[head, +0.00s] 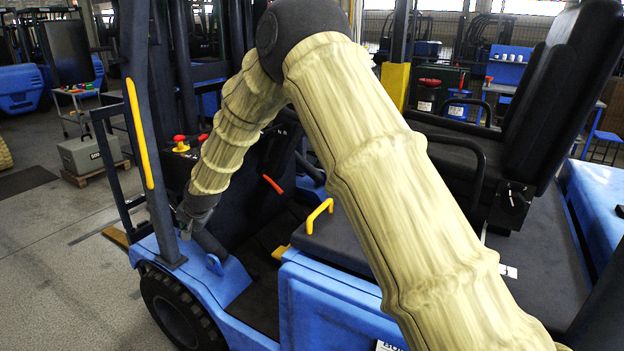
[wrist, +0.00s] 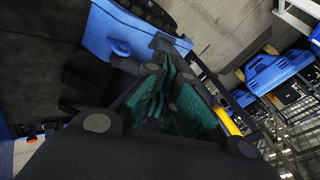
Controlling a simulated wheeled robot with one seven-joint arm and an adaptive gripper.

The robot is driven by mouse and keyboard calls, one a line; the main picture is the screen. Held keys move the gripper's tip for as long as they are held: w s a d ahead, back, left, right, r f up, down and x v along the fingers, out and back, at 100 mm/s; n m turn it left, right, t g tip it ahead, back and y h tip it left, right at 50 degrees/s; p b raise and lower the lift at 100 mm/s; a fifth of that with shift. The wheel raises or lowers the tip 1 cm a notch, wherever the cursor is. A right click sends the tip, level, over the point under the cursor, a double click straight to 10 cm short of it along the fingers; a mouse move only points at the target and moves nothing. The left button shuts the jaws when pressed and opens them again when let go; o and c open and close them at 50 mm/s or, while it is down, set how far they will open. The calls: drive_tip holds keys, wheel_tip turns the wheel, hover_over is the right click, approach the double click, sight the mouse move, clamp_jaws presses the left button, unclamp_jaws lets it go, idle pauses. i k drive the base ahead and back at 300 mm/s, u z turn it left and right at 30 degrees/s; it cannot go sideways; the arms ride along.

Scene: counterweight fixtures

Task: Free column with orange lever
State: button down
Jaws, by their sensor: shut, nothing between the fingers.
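An orange lever (head: 272,184) sticks out from the dark column area (head: 285,150) at the front of the blue forklift's cab in the head view. Part of the column is hidden behind my arm. My gripper (head: 186,226) is low at the left of the cab, beside the mast and above the blue front body, left of and below the lever. In the wrist view my gripper (wrist: 163,65) has its dark fingers with green pads closed together and nothing between them. I cannot make out the orange lever in the wrist view.
The mast (head: 150,130) with a yellow grab bar (head: 138,133) stands left of my gripper. A yellow handle (head: 319,216) and a black seat (head: 455,165) are to the right. Red knobs (head: 180,140) show behind my arm. Open floor (head: 60,270) lies at left.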

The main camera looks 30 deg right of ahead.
sight(263, 173)
drive_tip(key=z, duration=0.5)
drive_tip(key=i, duration=1)
drive_tip(key=z, duration=0.3)
